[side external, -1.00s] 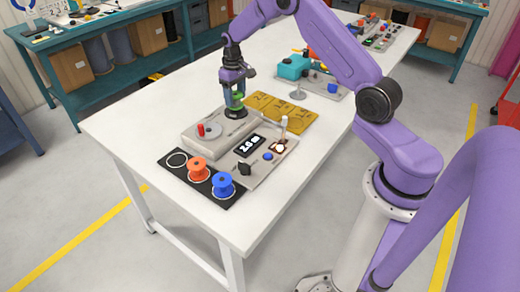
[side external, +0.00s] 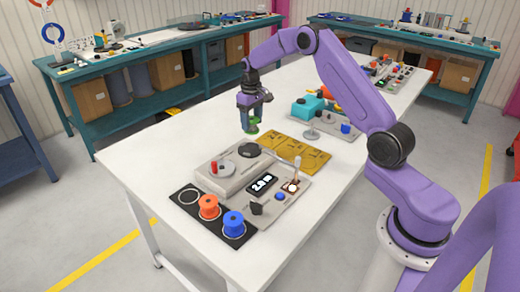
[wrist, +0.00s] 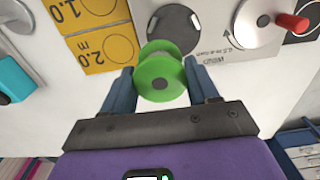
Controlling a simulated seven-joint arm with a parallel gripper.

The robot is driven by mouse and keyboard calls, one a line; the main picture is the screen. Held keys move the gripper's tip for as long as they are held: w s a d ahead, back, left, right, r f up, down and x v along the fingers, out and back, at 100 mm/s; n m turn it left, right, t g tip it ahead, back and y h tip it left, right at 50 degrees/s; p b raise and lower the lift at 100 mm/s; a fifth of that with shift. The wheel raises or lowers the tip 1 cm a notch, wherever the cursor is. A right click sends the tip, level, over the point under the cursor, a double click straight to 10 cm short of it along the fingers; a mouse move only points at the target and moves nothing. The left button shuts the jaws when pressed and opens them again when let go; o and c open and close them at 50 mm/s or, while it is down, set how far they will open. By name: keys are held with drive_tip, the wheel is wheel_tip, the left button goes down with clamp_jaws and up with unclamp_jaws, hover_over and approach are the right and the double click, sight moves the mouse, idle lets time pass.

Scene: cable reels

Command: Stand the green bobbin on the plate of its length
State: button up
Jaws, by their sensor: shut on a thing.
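The green bobbin (side external: 252,128) is held between the fingers of my gripper (side external: 249,118), off the machine and behind its dark disc (side external: 249,150). In the wrist view the bobbin (wrist: 160,78) sits between the two blue-grey fingers, one round flange facing the camera. The yellow plates (side external: 294,150) lie in a row right of the bobbin in the side view. In the wrist view two plates show, one marked 1.0 (wrist: 80,10) and one marked 2.0 m (wrist: 102,47); both are bare. The machine's display (side external: 262,184) reads about 2.0 m.
An orange bobbin (side external: 209,206) and a blue bobbin (side external: 234,224) stand on a black strip; its third ring is empty. An upright lever (side external: 297,168) and a red crank handle (side external: 214,167) stick up from the machine. A teal device (side external: 308,107) stands beyond the plates. The table's left side is clear.

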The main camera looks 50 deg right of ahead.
drive_tip(key=d+f, duration=0.2)
drive_tip(key=d, duration=0.1)
drive_tip(key=w+d+f, duration=0.1)
drive_tip(key=d+f, duration=0.1)
drive_tip(key=d, duration=0.1)
drive_tip(key=d+f, duration=0.2)
drive_tip(key=d, duration=0.1)
drive_tip(key=shift+w, duration=0.15)
drive_tip(key=shift+f, duration=2.05)
drive_tip(key=shift+f, duration=0.1)
drive_tip(key=shift+f, duration=0.3)
drive_tip(key=o, duration=1.1)
drive_tip(key=shift+o, duration=0.2)
wheel_tip(320, 180, up, 8)
drive_tip(key=shift+r, duration=0.1)
